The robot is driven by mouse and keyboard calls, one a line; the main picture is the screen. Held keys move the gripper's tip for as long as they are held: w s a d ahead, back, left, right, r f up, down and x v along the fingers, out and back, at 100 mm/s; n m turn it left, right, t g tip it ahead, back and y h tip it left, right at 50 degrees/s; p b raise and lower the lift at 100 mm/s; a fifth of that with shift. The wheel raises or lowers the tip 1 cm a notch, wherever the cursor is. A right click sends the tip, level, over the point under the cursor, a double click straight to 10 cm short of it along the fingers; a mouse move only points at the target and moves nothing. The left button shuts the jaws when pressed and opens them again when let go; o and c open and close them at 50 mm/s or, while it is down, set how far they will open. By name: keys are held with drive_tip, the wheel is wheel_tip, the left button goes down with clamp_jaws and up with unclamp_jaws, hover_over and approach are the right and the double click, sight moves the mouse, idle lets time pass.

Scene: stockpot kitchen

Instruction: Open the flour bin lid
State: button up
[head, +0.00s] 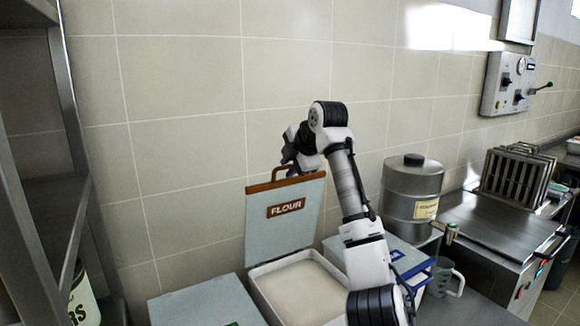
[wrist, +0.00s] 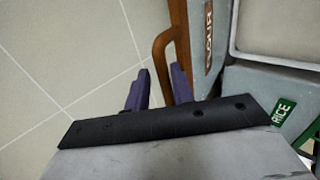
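The flour bin lid (head: 285,235) is a light grey-blue panel with a brown "FLOUR" label. It stands upright, close to the tiled wall. Its brown handle (head: 270,182) is at the top edge. The flour bin (head: 262,298) below is open, and pale flour (head: 305,290) shows inside. My gripper (head: 292,165) is at the top of the lid by the handle. In the wrist view, the purple fingers of my gripper (wrist: 158,90) are apart, with the brown handle (wrist: 160,50) running between them. A gap shows beside the handle; contact with the other finger is unclear.
A closed grey-blue bin (head: 205,302) stands left of the flour bin. A metal canister (head: 412,190) and a jug (head: 445,278) are further right. A metal shelf (head: 50,215) borders the left.

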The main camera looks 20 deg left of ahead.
drive_tip(key=shift+f, duration=0.25)
drive_tip(key=shift+s+d+r+b, duration=0.3)
drive_tip(key=shift+d+r+b, duration=0.1)
drive_tip(key=b+v, duration=0.3)
drive_tip(key=v, duration=1)
